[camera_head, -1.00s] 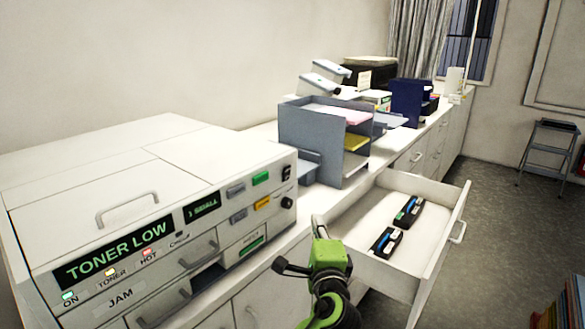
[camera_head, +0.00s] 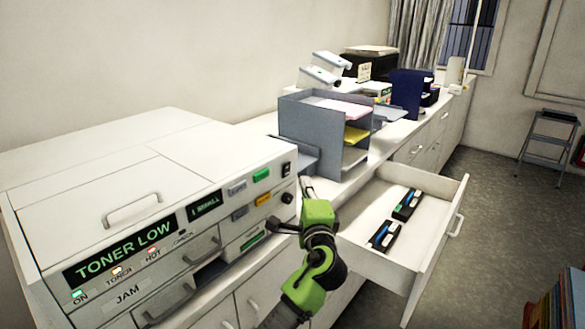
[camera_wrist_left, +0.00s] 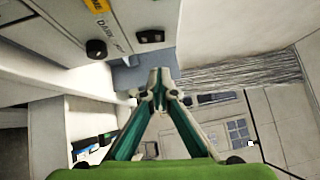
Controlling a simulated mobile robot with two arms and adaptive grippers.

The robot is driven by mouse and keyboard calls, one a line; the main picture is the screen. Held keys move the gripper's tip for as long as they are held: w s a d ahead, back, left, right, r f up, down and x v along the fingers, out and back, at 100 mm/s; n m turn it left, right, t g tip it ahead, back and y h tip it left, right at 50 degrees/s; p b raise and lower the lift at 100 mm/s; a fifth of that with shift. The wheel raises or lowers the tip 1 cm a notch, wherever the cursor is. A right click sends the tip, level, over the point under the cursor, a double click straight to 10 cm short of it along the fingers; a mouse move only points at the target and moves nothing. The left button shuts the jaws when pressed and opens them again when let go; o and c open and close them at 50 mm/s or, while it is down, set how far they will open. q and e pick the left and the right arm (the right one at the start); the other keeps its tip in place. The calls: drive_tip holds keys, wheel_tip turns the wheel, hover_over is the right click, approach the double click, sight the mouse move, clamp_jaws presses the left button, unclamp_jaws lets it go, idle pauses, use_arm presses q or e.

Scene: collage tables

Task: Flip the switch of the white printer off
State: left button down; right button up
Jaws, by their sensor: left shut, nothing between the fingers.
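The white printer (camera_head: 190,170) stands at the left of the head view. Its front has a "TONER LOW" display, lit lamps and several buttons. A small black switch (camera_head: 286,168) sits at the right end of the front panel, above a black knob (camera_head: 288,198). In the left wrist view the knob (camera_wrist_left: 96,49) shows at upper left and the dark switch (camera_wrist_left: 150,36) at top centre. My left gripper (camera_head: 306,184) is shut and empty, close to the panel's right end. Its closed tips also show in the left wrist view (camera_wrist_left: 159,80). My right gripper is not in view.
A grey paper organizer (camera_head: 300,125) stands on the counter behind the printer. An open drawer (camera_head: 440,243) with two black items juts out right of my left arm. Open floor (camera_head: 510,215) lies at the right.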

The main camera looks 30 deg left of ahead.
sight(291, 165)
use_arm(q)
drive_tip(key=a+p, duration=0.1)
drive_tip(key=a, duration=0.1)
drive_tip(key=w+a, duration=0.1)
drive_tip(key=w+a+p, duration=0.1)
drive_tip(key=a, duration=0.1)
drive_tip(key=shift+a+r+p, duration=0.3)
drive_tip(key=shift+a+r, duration=0.05)
drive_tip(key=shift+r, duration=0.05)
drive_tip(key=shift+w, duration=0.1)
drive_tip(key=shift+d, duration=0.1)
